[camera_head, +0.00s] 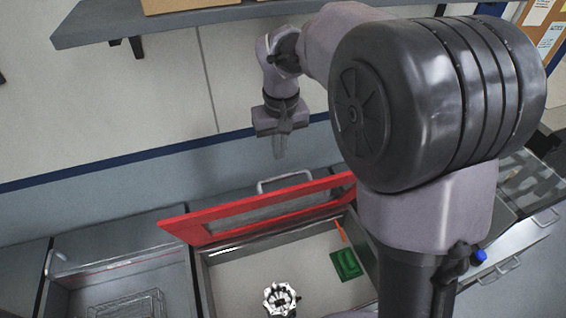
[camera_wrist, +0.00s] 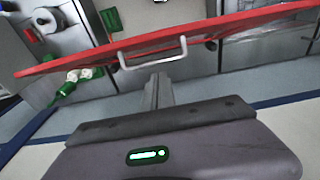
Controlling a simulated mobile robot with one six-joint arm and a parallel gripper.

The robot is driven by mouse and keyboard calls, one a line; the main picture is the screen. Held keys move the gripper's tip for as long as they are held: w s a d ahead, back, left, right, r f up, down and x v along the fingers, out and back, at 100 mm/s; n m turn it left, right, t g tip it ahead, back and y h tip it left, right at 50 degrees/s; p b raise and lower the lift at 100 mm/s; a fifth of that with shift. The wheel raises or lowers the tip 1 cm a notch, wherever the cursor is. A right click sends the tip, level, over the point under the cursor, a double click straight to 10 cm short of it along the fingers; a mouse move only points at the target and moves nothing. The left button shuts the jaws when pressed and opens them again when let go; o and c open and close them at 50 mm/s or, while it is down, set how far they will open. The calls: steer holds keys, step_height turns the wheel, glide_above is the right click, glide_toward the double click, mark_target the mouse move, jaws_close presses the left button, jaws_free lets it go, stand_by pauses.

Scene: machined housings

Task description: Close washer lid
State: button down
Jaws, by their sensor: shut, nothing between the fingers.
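The washer lid (camera_head: 215,224) is a red frame with a clear window and a pale handle. It stands raised and tilted at the back edge of the washer (camera_head: 205,292), whose basin is open. In the wrist view the lid's red edge (camera_wrist: 75,61) crosses the upper part, with its handle (camera_wrist: 150,55) facing my gripper. My gripper (camera_head: 279,155) points down behind and above the lid, apart from it, shut and empty. In the wrist view the gripper (camera_wrist: 158,80) shows its closed fingers near the handle; whether they touch cannot be told.
Inside the washer lie a machined housing (camera_head: 280,298), a green part (camera_head: 346,264) and an orange stick (camera_head: 340,231). A neighbouring basin (camera_head: 75,270) at left holds a wire basket (camera_head: 130,305). A shelf (camera_head: 150,22) with boxes hangs above. My arm hides the washer's right side.

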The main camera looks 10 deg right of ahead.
steer(key=f, duration=0.3)
steer(key=w+f, duration=0.1)
steer(key=f, duration=0.2)
steer(key=shift+w+d+f, duration=0.1)
steer(key=shift+w+d, duration=0.1)
steer(key=s, duration=0.1)
steer(key=s+f, duration=0.1)
steer(key=s, duration=0.2)
steer(key=shift+d+f+p, duration=0.2)
steer(key=shift+d+p, duration=0.1)
steer(key=shift+p, duration=0.1)
steer(key=shift+w+f, duration=0.1)
